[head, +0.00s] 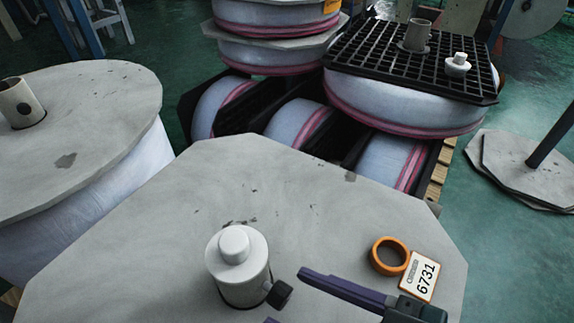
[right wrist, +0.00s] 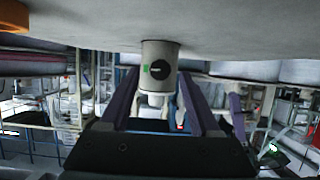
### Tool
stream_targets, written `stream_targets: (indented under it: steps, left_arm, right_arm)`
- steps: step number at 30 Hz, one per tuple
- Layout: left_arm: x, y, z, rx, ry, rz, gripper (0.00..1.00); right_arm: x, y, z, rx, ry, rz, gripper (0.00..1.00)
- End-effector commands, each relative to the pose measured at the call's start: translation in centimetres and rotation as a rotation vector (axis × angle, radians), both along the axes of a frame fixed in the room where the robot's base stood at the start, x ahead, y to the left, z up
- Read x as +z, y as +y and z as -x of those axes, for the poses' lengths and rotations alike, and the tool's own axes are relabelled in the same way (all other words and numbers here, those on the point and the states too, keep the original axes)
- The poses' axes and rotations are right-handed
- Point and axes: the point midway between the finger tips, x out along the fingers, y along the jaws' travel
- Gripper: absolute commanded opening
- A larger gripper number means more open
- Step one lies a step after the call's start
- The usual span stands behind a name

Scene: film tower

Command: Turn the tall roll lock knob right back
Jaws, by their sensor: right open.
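The black lock knob (head: 279,294) sticks out from the side of a grey core post with a white cap (head: 233,246), on the near roll's grey top plate (head: 150,235). The right wrist view, which looks upside down, shows the knob (right wrist: 159,70) face-on with a pale line across it. A green mark (right wrist: 146,68) lies on the post to its left. My right gripper (head: 287,299) is open, with purple fingers. In the right wrist view its fingers (right wrist: 158,84) stand either side of the post, apart from the knob. My left gripper is not in view.
An orange ring (head: 375,257) and a tag reading 6731 (head: 421,277) lie on the plate right of the post. Another large roll (head: 80,100) stands at left. Stacked rolls and a black grid tray (head: 375,60) stand behind.

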Motion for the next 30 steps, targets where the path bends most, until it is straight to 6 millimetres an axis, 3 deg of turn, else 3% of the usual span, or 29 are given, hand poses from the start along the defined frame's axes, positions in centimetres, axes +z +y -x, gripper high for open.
stream_targets:
  steps: [6, 14, 30]
  left_arm:
    - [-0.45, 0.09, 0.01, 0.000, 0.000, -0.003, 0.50]
    - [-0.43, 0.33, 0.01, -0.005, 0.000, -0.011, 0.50]
    - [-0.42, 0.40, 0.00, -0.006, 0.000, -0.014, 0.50]
  right_arm:
    - [-0.71, 1.29, -0.97, -0.001, -0.001, 0.001, 0.64]
    - [-0.70, 1.35, -0.99, -0.001, 0.000, 0.002, 0.62]
    - [-0.69, 1.32, -0.98, -0.001, 0.000, 0.002, 0.02]
